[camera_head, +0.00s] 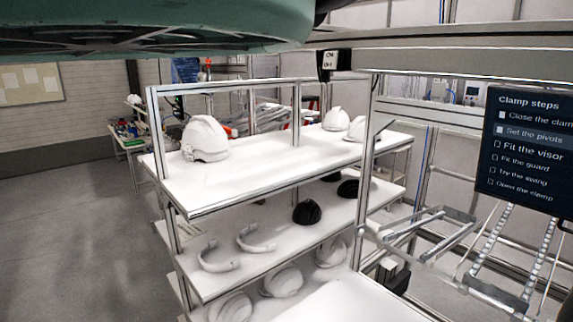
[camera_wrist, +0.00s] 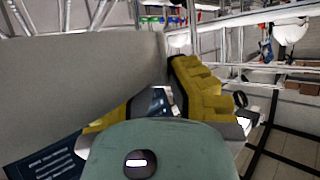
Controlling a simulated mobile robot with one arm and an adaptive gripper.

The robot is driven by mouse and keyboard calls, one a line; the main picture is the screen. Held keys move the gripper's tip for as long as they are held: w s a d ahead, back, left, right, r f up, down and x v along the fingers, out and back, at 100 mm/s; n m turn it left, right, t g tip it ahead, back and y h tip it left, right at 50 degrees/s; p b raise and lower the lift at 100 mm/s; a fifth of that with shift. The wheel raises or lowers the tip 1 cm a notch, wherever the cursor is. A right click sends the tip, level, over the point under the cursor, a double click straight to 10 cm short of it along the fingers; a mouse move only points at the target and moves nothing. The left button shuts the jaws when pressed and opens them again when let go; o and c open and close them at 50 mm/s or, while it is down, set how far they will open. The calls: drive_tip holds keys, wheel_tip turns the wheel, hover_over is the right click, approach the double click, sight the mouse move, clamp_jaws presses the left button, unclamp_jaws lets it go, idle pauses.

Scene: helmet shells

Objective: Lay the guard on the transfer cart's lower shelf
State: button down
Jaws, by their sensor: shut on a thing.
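My gripper (camera_wrist: 150,102) shows in the wrist view as yellow padded fingers, partly hidden by the green rounded casing in front. White slivers (camera_wrist: 244,124) show beside the fingers; I take them for the guard in its grip, mostly hidden. My gripper is not visible in the head view. A white multi-level shelf unit (camera_head: 240,188) stands in the middle of the head view. I cannot tell whether it is the transfer cart. Two white curved bands (camera_head: 219,257) (camera_head: 256,241), like guards, lie on the level below its top.
White helmet shells (camera_head: 205,138) stand on the top level, black ones (camera_head: 307,212) and more white ones (camera_head: 282,281) below. A metal frame (camera_head: 365,180) and a step screen (camera_head: 530,145) stand at right. A white surface (camera_head: 350,302) is in the foreground. Open floor (camera_head: 75,230) lies at left.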

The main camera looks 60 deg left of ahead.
drive_tip(key=shift+a+f+m+t+h, duration=0.15)
drive_tip(key=shift+m+t+h, duration=0.2)
drive_tip(key=shift+m+h, duration=0.1)
drive_tip(key=shift+a+f+m+t+h, duration=0.1)
drive_tip(key=shift+a+m+t+h, duration=0.05)
drive_tip(key=shift+m+t+h, duration=0.25)
drive_tip(key=shift+s+d+r+m+t+h, duration=0.1)
drive_tip(key=shift+r+m+t+h, duration=0.25)
drive_tip(key=shift+m+h, duration=0.15)
drive_tip(key=shift+s+d+r+m+t+h, duration=0.1)
drive_tip(key=shift+r+m+t+h, duration=0.25)
drive_tip(key=shift+m, duration=0.2)
drive_tip(key=shift+w, duration=0.1)
